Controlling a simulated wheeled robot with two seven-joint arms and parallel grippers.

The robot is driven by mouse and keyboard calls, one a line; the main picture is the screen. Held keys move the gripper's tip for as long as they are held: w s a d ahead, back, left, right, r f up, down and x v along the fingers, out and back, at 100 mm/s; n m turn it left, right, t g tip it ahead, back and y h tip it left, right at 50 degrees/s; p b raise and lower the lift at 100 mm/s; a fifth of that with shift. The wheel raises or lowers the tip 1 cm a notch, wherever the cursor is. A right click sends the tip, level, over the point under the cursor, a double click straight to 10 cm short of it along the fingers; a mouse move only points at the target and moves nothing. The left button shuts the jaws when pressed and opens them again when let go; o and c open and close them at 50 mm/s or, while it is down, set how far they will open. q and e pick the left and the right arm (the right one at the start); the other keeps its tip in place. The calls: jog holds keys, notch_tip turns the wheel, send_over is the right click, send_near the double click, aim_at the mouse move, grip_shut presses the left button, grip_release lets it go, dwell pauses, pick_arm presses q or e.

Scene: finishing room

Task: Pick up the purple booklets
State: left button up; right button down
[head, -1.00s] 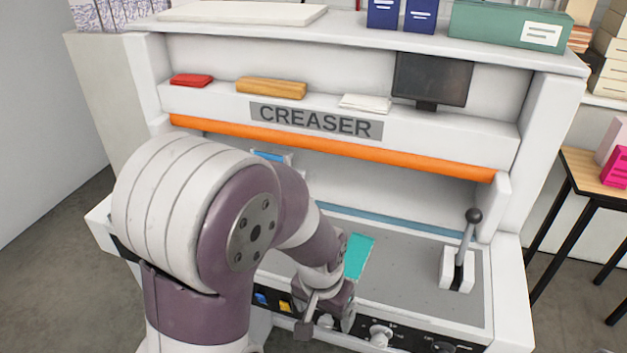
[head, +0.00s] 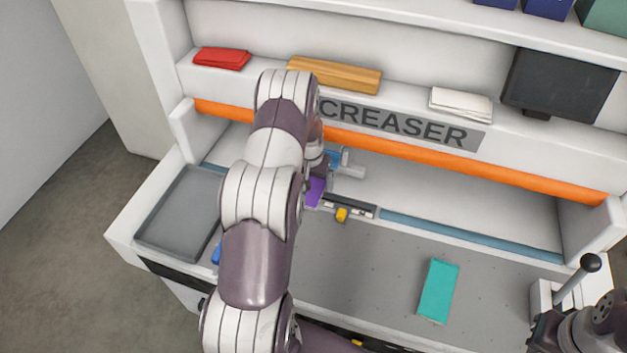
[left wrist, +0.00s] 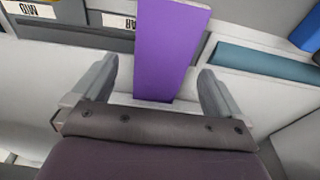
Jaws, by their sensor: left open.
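A purple booklet (head: 315,191) lies at the back of the creaser bed, mostly hidden by my left arm in the head view. In the left wrist view the purple booklet (left wrist: 172,45) stands out as a long strip between the fingers. My left gripper (left wrist: 158,72) is open, with one finger on each side of the booklet and a visible gap on both sides. In the head view the left gripper (head: 328,168) is partly covered by its own arm. A part of my right arm shows at the lower right corner; its fingers cannot be made out.
A teal booklet (head: 438,290) lies on the grey bed (head: 370,270). A lever (head: 578,280) stands at the right and a grey tray (head: 180,212) at the left. The orange bar (head: 470,165) crosses above the bed. A red pack (head: 222,58) sits on the shelf.

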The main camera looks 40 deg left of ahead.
aim_at(313, 186)
pick_arm(q)
jog(key=shift+w+f, duration=0.15)
jog(key=shift+f, duration=0.4)
jog(key=shift+w+f, duration=0.15)
jog(key=shift+f, duration=0.35)
jog(key=shift+w+a+f, duration=0.15)
jog(key=shift+a+f, duration=0.05)
jog(key=shift+a, duration=0.1)
jog(key=shift+r, duration=0.1)
jog(key=c, duration=0.4)
jog(key=shift+d+r, duration=0.1)
jog(key=c, duration=0.9)
